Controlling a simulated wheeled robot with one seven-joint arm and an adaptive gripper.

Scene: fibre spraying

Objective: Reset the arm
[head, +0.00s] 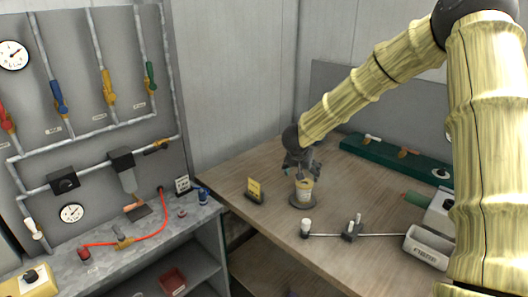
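My arm, in a pale wood-like sleeve, reaches in from the right in the head view. My gripper (303,174) is dark grey and points down over the wooden table. It is at the top of a small pale cup with a yellow band (304,190). The cup stands upright on a dark round base (302,203). I cannot tell whether the fingers touch the cup or how far apart they are; they are small and dark here.
A yellow card stand (254,190) is left of the cup. A thin rod with fittings (352,230) lies in front. A green rack (395,155) and a grey device (430,240) are to the right. A wall panel with pipes and valves (90,100) is at left, above a grey bench (140,255).

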